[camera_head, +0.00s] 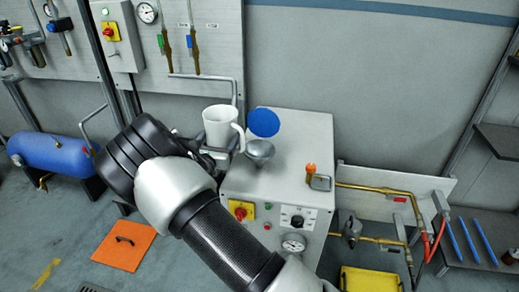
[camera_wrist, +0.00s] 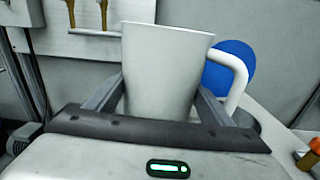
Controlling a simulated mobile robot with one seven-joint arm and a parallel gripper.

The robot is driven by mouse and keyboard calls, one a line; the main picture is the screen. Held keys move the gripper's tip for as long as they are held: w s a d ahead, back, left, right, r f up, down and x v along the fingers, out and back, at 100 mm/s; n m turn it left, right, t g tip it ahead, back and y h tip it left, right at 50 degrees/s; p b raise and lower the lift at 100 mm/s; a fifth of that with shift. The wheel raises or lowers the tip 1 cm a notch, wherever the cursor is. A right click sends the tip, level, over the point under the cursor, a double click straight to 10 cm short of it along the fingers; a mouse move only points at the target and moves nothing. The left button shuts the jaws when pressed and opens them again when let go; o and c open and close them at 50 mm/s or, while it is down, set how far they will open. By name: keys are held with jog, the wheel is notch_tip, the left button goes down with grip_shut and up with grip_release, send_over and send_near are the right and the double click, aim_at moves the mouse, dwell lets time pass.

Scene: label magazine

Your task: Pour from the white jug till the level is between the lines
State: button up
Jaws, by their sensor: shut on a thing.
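The white jug (camera_head: 217,128) is held in the air just left of the grey cabinet top, roughly upright. My gripper (camera_head: 216,156) is shut around its body; in the wrist view the two fingers grip the jug (camera_wrist: 165,75) from either side, with its handle at right. Its contents are hidden. A grey metal funnel (camera_head: 260,148) sits on the cabinet's left part, right of the jug, with a raised blue round lid (camera_head: 264,122) behind it. Two thin tubes (camera_head: 190,42) with brownish lower ends hang on the wall panel; I cannot make out level lines.
The grey cabinet (camera_head: 290,130) has a knob and gauge on its front. An orange-topped fitting (camera_head: 311,172) stands at its right side. A bent grey pipe (camera_head: 205,78) runs behind the jug. A blue tank (camera_head: 55,155) is at left.

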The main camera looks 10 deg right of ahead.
aim_at(227, 121)
jog(key=shift+r, duration=0.2)
jog(key=shift+s+d+r+m+b, duration=0.1)
jog(key=shift+d+r+m+b, duration=0.2)
jog(key=shift+m, duration=0.35)
jog(key=shift+s+d+r+m+b, duration=0.1)
jog(key=shift+r+m+b, duration=0.15)
jog(key=shift+r+m, duration=0.35)
jog(key=shift+d+r+m+b, duration=0.2)
jog(key=shift+m+b, duration=0.1)
jog(key=shift+m, duration=0.45)
jog(key=shift+s+d+r+m+b, duration=0.15)
jog(key=shift+d+r+m+b, duration=0.25)
jog(key=shift+r+m, duration=0.35)
jog(key=shift+s+d+r+m+b, duration=0.15)
jog(key=shift+d+r+m, duration=0.35)
jog(key=shift+m, duration=0.35)
jog(key=shift+f+m+b, duration=0.2)
jog(key=shift+m+b, duration=0.3)
jog(key=shift+b, duration=0.35)
jog(key=shift+r+m, duration=0.15)
jog(key=shift+m, duration=0.35)
jog(key=shift+r, duration=0.1)
jog(key=shift+m, duration=0.8)
jog(key=shift+s+d+r+m, duration=0.15)
jog(key=shift+r+m, duration=0.95)
jog(key=shift+m, duration=0.3)
